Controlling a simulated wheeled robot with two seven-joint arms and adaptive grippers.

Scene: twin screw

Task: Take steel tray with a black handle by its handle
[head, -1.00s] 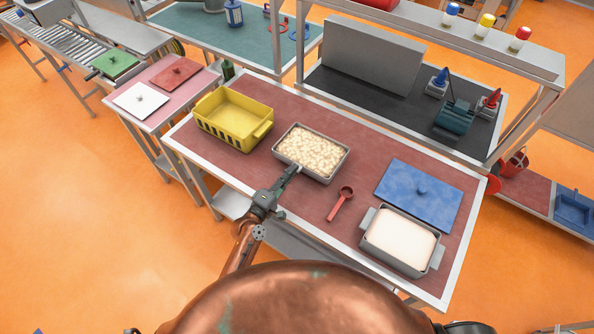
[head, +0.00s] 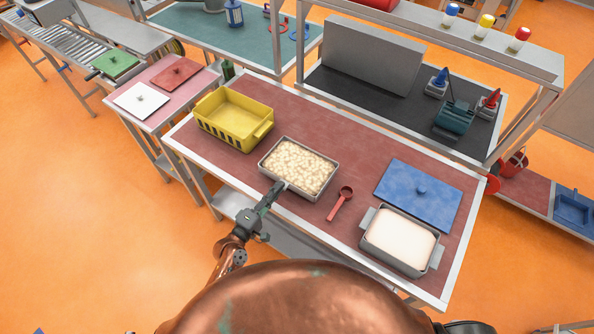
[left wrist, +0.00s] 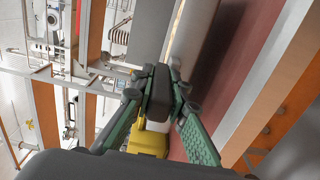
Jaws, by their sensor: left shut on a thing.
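The steel tray (head: 298,168), filled with a pale lumpy content, is on the red work table, close to its front edge. Its black handle (left wrist: 160,92) shows between the fingers in the left wrist view, and part of the tray's grey side (left wrist: 186,40) shows beyond it. My left gripper (head: 275,190) is at the tray's near left side and is shut on the handle. In the left wrist view both green fingers (left wrist: 160,100) press against the handle from either side. I cannot tell whether the tray touches the table. My right gripper is not clearly in view.
A yellow crate (head: 232,137) stands left of the tray. The table's middle back is clear.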

